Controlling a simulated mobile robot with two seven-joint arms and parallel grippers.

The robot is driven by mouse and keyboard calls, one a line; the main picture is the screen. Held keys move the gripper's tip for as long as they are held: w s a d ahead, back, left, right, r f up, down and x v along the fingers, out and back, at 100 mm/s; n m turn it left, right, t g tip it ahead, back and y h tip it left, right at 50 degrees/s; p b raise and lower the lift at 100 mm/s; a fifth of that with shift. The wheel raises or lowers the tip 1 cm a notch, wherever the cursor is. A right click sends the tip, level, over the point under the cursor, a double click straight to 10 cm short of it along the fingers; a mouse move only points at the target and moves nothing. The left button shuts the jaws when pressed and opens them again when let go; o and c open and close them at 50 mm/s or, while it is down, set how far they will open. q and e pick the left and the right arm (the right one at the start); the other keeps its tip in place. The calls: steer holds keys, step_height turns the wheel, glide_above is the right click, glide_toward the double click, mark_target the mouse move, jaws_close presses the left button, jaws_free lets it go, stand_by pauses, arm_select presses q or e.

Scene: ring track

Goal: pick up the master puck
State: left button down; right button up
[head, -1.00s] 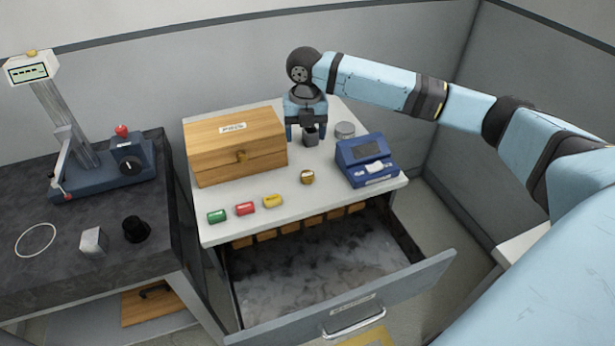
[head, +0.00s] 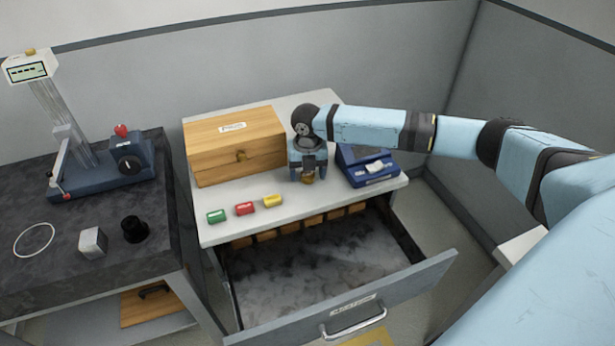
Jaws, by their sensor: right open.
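A small round brass-coloured piece (head: 308,179), which may be the master puck, is on the white cabinet top near its front edge. My right gripper (head: 307,174) points down over it, with a finger at each side. The gripper is open. It hides most of the piece, and I cannot tell whether the fingers touch it. My left gripper is not in view.
A wooden box (head: 235,150) stands left of the gripper, a blue device (head: 368,167) close on its right. Green (head: 216,216), red (head: 244,209) and yellow (head: 273,201) pieces lie front left. Below, a drawer (head: 345,315) is open. A dark bench (head: 60,225) stands left.

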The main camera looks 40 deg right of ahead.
steer(key=c, duration=1.1)
